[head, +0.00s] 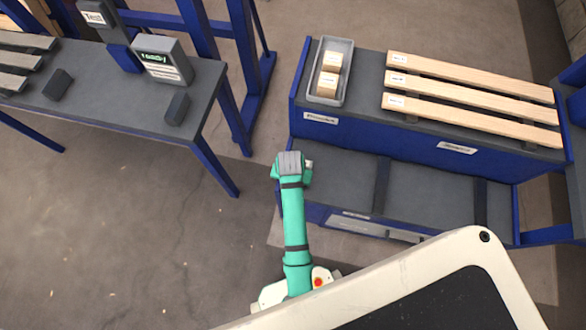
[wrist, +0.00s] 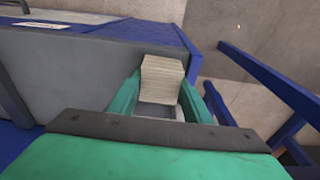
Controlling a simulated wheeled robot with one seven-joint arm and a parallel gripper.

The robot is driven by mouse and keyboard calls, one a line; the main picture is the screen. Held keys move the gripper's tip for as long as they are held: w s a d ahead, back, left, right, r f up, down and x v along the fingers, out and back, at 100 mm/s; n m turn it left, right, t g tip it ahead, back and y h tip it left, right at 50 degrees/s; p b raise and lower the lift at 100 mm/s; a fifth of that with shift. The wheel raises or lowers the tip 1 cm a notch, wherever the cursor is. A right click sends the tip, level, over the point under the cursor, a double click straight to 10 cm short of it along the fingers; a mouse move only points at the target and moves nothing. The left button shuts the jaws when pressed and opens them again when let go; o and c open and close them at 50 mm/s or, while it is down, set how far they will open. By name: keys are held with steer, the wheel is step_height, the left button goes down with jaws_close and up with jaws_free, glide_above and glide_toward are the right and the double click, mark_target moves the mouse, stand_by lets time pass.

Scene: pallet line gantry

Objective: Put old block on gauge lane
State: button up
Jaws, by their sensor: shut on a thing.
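My gripper (head: 291,165) is at the left end of the lower dark shelf, seen from above in the head view. In the wrist view, the green fingers of my gripper (wrist: 165,94) are shut on a pale, greyish wooden block (wrist: 162,78) with layered grain, which I take to be the old block. It is held near the shelf's blue end edge; whether it touches the shelf I cannot tell. In the head view my wrist mostly hides it. No label that I can read says gauge lane, so I cannot tell which surface that is.
A grey tray (head: 318,98) with light wooden blocks (head: 330,76) stands on the upper shelf, left of several pale planks (head: 470,78). A dark bench (head: 115,88) at left carries a display box (head: 163,62) and small dark blocks. Open floor lies between.

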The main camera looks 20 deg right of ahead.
steer(key=shift+f, duration=0.25)
steer(key=o, duration=1.1)
steer(key=shift+c, duration=0.2)
step_height(320, 180, up, 12)
steer(key=s, duration=0.1)
steer(key=s+a+f+n+t, duration=0.35)
steer(key=s+a+t, duration=0.25)
steer(key=s, duration=0.2)
steer(key=s+a+r+n+t, duration=0.1)
steer(key=s+a+r+t, duration=0.1)
steer(key=s+r, duration=0.2)
steer(key=s+a+r+n+t, duration=0.1)
steer(key=s+a+r+t, duration=0.1)
steer(key=r, duration=0.7)
steer(key=s+a+r+n+t, duration=0.1)
steer(key=s+a+r+t, duration=0.1)
steer(key=s+r+t, duration=0.2)
step_height(320, 180, up, 2)
steer(key=shift+s+a+r+y, duration=0.3)
steer(key=shift+s+y, duration=0.1)
steer(key=shift+s, duration=0.4)
